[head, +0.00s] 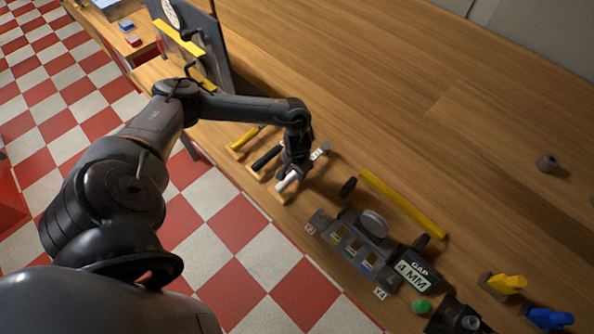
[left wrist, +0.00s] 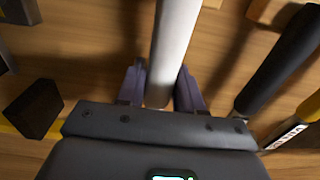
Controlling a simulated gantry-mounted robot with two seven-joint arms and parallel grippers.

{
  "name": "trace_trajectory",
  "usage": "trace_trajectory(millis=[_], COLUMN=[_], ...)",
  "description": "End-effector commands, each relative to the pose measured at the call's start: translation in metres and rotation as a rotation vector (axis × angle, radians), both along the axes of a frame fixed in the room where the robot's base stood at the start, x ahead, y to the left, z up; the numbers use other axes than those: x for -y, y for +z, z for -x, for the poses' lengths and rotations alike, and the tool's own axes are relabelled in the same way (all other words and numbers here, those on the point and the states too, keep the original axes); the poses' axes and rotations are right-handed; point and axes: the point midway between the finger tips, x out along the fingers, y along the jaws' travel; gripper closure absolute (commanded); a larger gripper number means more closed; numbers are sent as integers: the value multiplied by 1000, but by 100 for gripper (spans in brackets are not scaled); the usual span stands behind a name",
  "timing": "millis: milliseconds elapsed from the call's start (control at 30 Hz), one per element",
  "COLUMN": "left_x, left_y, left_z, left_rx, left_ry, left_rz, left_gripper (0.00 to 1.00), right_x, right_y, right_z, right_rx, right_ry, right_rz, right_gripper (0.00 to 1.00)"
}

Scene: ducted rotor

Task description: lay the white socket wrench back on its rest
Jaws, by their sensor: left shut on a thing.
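The white socket wrench (head: 288,182) is in my left gripper (head: 296,172), near the front edge of the bench in the head view. In the left wrist view its pale handle (left wrist: 172,45) runs between the two fingers of the gripper (left wrist: 160,92), which are shut on it. A small wooden rest block (head: 279,195) shows under the handle end. I cannot tell whether the wrench touches it. The gripper hides the middle of the wrench. My right gripper is not in view.
A black-handled tool (head: 266,158) and a yellow-handled tool (head: 245,138) lie beside the white one on wooden blocks.

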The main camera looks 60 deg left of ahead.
Motion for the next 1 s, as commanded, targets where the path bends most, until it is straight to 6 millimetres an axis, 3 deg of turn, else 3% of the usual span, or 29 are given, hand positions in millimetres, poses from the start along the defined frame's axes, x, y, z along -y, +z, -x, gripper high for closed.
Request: trace_trajectory(millis=[400, 433, 600, 1000], left_x=[0, 0, 0, 0], left_y=[-3, -3, -3, 1], left_z=[-1, -1, 0, 0], left_rx=[2, 2, 1, 0], left_ry=[0, 0, 0, 0], left_rz=[-1, -1, 0, 0], left_gripper=[100, 63, 37, 34], right_x=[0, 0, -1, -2], right_y=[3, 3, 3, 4], right_z=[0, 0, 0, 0], right_rx=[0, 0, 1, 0], right_ry=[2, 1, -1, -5], right_rz=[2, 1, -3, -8], right_gripper=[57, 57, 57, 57])
